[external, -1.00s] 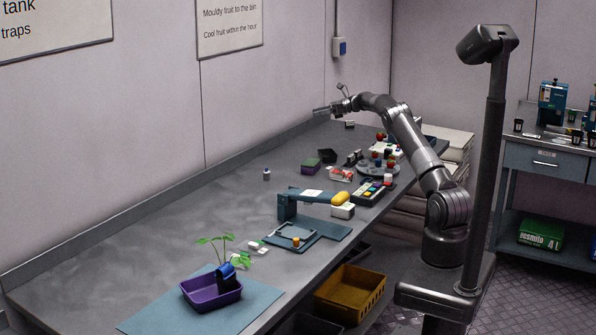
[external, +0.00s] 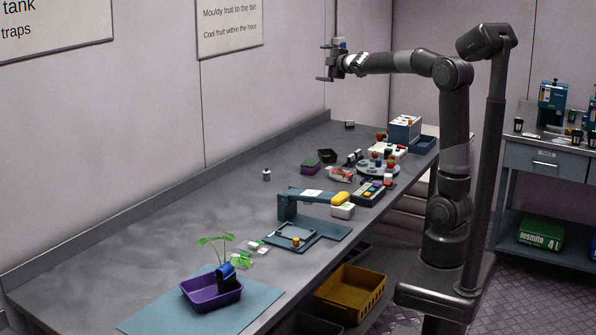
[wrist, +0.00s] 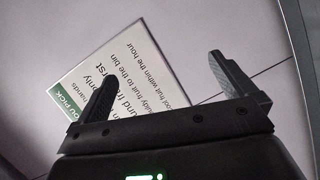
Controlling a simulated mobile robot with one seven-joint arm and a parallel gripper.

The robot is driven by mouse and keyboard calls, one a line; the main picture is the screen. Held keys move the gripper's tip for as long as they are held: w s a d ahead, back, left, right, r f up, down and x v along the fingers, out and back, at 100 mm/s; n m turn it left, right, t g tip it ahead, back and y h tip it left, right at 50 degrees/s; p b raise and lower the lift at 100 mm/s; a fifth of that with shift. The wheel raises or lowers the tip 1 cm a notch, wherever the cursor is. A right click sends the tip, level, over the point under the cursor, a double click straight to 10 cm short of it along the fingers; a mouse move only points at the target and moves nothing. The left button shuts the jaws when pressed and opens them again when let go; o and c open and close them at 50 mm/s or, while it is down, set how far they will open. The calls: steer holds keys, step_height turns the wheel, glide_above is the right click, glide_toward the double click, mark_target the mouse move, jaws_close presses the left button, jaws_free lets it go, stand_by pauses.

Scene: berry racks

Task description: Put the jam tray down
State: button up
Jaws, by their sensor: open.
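My gripper (external: 324,63) is raised high above the far part of the bench, in front of the wall. In the wrist view my gripper (wrist: 165,78) has its fingers wide apart with nothing between them. I cannot tell for sure which thing is the jam tray. A blue tray (external: 424,145) lies at the bench's far right end, beside a blue-grey box with a white top (external: 404,130). A purple tray (external: 205,303) with a dark blue pot and a green plant stands on a blue mat at the near end. All of these are well below or away from my gripper.
A blue arm-like device (external: 288,205), a round grey plate with red berries (external: 378,168), a dark tray (external: 327,156) and a purple-green block (external: 311,165) stand on the bench. The bench's left side is mostly clear. A yellow crate (external: 350,290) is below the bench edge.

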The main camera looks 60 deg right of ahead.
steer(key=s+a+f+m+g+y, duration=0.2)
steer(key=s+a+f, duration=0.5)
steer(key=s, duration=0.4)
steer(key=s+a+f+m+g+y, duration=0.2)
steer(key=s+a+f+m+g, duration=0.2)
steer(key=s+a+f, duration=0.4)
steer(key=s+a+f+m+g+y, duration=0.2)
steer(key=s+a+f, duration=0.6)
steer(key=s, duration=0.8)
steer(key=a+m+g, duration=0.1)
steer(key=a+m, duration=0.1)
steer(key=shift+s+m+g, duration=0.2)
steer(key=shift+m+g, duration=0.1)
steer(key=shift+g, duration=0.1)
